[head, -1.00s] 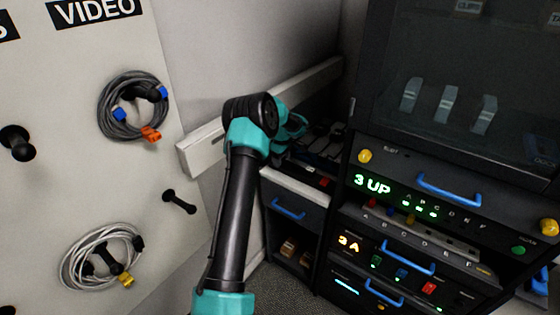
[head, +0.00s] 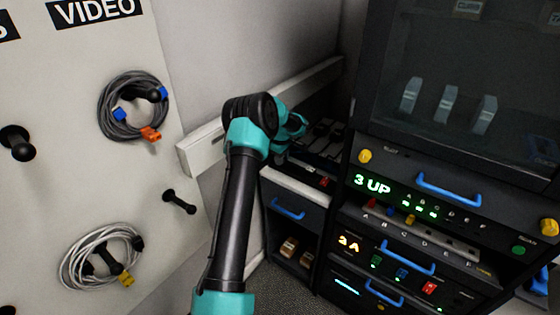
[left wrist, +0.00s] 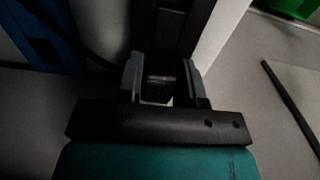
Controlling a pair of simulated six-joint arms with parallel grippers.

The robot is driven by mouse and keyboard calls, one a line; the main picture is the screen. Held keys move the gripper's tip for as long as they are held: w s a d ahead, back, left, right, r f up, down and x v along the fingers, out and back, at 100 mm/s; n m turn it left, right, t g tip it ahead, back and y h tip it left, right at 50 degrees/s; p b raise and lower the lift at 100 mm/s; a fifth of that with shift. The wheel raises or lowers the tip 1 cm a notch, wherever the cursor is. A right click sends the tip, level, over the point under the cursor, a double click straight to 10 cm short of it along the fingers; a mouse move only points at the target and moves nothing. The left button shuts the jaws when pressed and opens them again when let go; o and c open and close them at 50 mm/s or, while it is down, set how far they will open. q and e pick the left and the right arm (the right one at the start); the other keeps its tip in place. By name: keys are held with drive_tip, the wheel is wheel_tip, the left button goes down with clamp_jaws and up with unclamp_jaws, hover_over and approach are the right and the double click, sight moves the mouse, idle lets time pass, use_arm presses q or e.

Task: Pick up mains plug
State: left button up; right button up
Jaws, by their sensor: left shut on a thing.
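My left gripper (head: 294,130) is at the dark tray-like top of the low drawer unit, behind its front edge. In the left wrist view its two grey fingers (left wrist: 162,82) are closed on a small dark block (left wrist: 160,91), which I take to be the mains plug. The picture is dim and its pins and cable cannot be made out. In the head view the plug is hidden by the gripper and wrist. My right gripper is in neither view.
A rack with blue handles (head: 448,186) and lit panels stands at the right. A pale board at the left holds a grey cable coil (head: 108,112) and a white cable coil (head: 72,252) on pegs. A white rail (head: 200,152) runs along the wall behind the arm.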

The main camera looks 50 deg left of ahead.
use_arm(q)
drive_tip(key=shift+r, duration=0.1)
drive_tip(key=shift+r, duration=1.5)
drive_tip(key=shift+s+d+r, duration=0.1)
drive_tip(key=shift+d+r, duration=0.05)
drive_tip(key=shift+r, duration=0.1)
drive_tip(key=s+d, duration=0.3)
drive_tip(key=d, duration=0.1)
drive_tip(key=s+d+r, duration=0.1)
drive_tip(key=s+d, duration=0.2)
drive_tip(key=s, duration=0.1)
drive_tip(key=s+d, duration=0.3)
drive_tip(key=d, duration=0.1)
drive_tip(key=shift+s+d+r, duration=0.15)
drive_tip(key=shift+s+d, duration=0.05)
drive_tip(key=shift+d, duration=0.15)
drive_tip(key=shift+r, duration=0.2)
drive_tip(key=shift+r, duration=1.55)
drive_tip(key=shift+w+a, duration=0.1)
drive_tip(key=shift+w, duration=0.05)
